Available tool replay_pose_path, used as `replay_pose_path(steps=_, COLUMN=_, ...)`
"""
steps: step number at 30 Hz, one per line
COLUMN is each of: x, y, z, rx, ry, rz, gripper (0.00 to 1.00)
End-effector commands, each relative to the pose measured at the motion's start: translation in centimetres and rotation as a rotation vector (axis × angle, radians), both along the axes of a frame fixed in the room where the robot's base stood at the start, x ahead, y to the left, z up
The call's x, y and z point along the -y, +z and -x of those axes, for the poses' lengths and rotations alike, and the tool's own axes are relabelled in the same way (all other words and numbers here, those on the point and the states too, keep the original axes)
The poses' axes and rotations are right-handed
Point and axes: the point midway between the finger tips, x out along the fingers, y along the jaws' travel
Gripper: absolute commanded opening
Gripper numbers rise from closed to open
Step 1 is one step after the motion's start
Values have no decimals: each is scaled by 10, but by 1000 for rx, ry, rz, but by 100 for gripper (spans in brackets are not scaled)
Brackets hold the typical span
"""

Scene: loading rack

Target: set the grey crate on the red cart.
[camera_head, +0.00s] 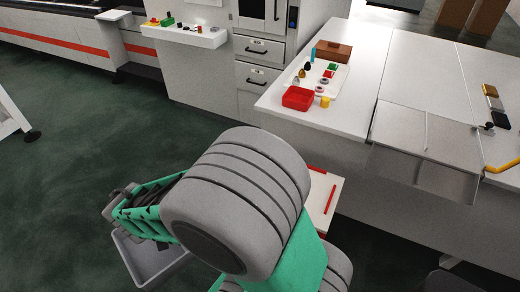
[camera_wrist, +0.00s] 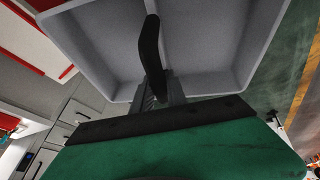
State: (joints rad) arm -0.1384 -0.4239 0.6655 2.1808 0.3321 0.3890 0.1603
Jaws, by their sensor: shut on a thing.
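The grey crate (camera_head: 145,262) hangs over the open floor at the lower left of the head view, partly hidden behind my arm. In the wrist view the grey crate (camera_wrist: 215,45) fills the top and its visible inside is empty. Red and white parts, likely the cart (camera_wrist: 40,45), show at the wrist view's upper left. Crate and cart are apart.
A white worktable (camera_head: 365,105) stands behind the cart, with a red tray (camera_head: 298,98) and small parts on it. A clear sheet (camera_head: 425,140) covers part of its front edge. White drawers (camera_head: 262,75) stand at the back.

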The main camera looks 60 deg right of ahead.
Motion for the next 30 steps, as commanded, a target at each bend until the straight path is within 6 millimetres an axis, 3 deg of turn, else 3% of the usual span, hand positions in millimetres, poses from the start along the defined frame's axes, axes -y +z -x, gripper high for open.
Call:
replay_pose_path(steps=8, x=79, y=8, z=-14, rx=4, ry=-223, rz=-10, gripper=0)
replay_pose_path(steps=16, x=181, y=12, z=-5, rx=10, ry=-486, rz=-22, gripper=0)
replay_pose_path(steps=24, x=295, y=13, z=40, rx=19, ry=-768, rz=-32, gripper=0)
replay_pose_path(steps=30, x=359, y=12, z=84, rx=27, ry=-935, rz=-38, gripper=0)
